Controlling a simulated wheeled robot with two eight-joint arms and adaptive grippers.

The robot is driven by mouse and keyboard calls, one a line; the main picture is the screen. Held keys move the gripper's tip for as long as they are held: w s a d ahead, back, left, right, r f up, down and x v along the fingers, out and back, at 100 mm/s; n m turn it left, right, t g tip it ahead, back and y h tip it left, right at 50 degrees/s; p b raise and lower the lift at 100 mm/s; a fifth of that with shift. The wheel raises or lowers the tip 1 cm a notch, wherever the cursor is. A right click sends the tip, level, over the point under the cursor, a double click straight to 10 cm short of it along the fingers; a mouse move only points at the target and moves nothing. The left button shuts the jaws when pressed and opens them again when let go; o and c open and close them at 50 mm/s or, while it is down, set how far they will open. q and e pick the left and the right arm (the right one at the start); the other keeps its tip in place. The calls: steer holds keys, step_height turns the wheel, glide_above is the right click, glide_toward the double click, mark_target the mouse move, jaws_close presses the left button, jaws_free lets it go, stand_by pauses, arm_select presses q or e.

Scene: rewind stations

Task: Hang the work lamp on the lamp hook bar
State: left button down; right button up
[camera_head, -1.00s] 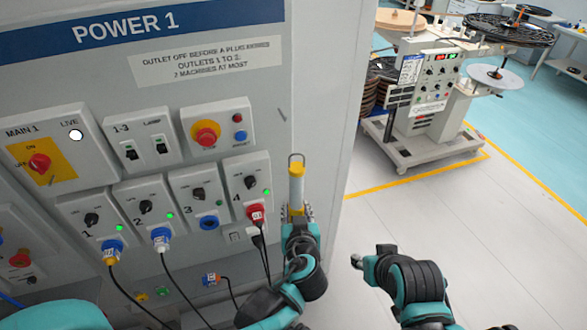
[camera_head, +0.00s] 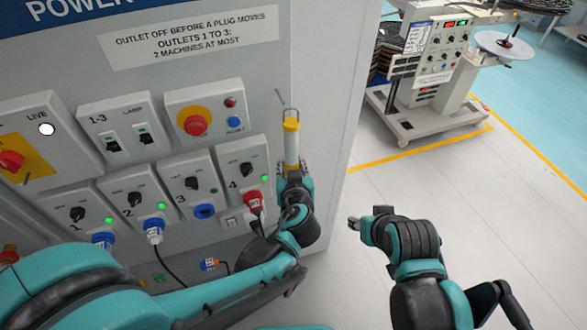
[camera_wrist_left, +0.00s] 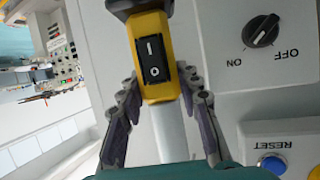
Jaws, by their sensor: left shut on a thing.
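The work lamp is a slim upright wand with a white tube (camera_head: 291,149), a yellow top end and a thin wire loop above it. My left gripper (camera_head: 292,183) is shut on its lower part. In the left wrist view, the fingers of the left gripper (camera_wrist_left: 166,105) flank the lamp's yellow handle (camera_wrist_left: 154,62) with its black rocker switch. A small thin dark bar, likely the lamp hook bar (camera_head: 280,97), sticks out of the grey panel just above and left of the loop. The loop appears apart from it; depth is unclear. My right gripper (camera_head: 358,226) is low at right, its jaws unclear.
The grey power cabinet (camera_head: 330,70) fills the left, with switches, an emergency stop (camera_head: 196,125) and plugged outlets close beside the lamp. A red plug (camera_head: 254,200) sits left of my left gripper. Open floor (camera_head: 480,220) and a reel machine (camera_head: 440,60) are at right.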

arm_select(q)
steer(key=shift+w+a, duration=0.2)
steer(key=shift+w, duration=0.2)
steer(key=shift+w+a+f+b, duration=0.25)
steer(key=shift+w+a, duration=0.05)
steer(key=shift+w, duration=0.6)
steer(key=shift+w+a+f+b, duration=0.2)
steer(key=shift+w+a+b, duration=0.1)
steer(key=shift+w, duration=0.65)
steer(key=shift+w+a+f+b, duration=0.25)
steer(key=shift+w, duration=0.65)
steer(key=c, duration=1)
jaws_free()
